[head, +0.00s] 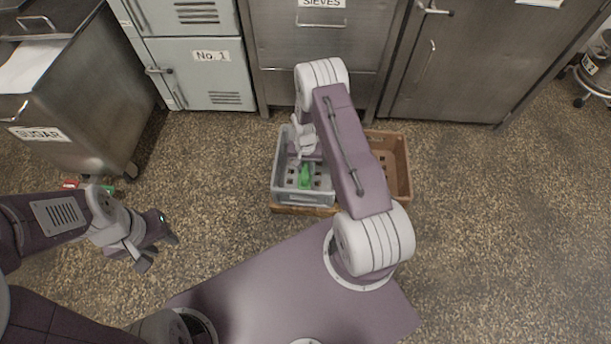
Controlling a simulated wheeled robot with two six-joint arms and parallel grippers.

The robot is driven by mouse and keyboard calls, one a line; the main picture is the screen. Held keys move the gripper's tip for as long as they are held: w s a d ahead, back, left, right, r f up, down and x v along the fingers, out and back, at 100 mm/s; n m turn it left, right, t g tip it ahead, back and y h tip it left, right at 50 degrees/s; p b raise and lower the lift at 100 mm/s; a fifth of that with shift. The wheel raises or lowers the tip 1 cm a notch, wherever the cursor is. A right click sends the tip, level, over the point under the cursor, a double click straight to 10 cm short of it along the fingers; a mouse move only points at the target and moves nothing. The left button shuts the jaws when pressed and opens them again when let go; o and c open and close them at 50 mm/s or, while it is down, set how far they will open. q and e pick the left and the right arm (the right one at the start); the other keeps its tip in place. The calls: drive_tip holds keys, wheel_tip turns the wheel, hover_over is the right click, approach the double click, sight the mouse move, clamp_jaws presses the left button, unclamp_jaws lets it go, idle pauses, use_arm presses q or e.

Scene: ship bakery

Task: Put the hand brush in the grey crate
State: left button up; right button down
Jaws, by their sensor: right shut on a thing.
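My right gripper (306,163) is over the inside of this crate, pointing down. It is shut on a green thing, which looks like the hand brush (305,177). The brush is within the crate's outline; I cannot tell whether it touches the crate's floor. My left gripper (159,254) is open and empty, low at the left above the floor.
A brown crate (401,165) stands right beside the grey one, partly behind my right arm. A sugar bin (75,130) stands at the left, with small red and green things (107,188) near its foot.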

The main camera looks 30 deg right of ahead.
wheel_tip(320, 180, down, 4)
drive_tip(key=b, duration=0.2)
drive_tip(key=shift+r+b, duration=0.1)
drive_tip(key=shift+b, duration=0.3)
drive_tip(key=shift+r, duration=0.25)
drive_tip(key=shift+f, duration=0.2)
drive_tip(key=c, duration=1.2)
unclamp_jaws()
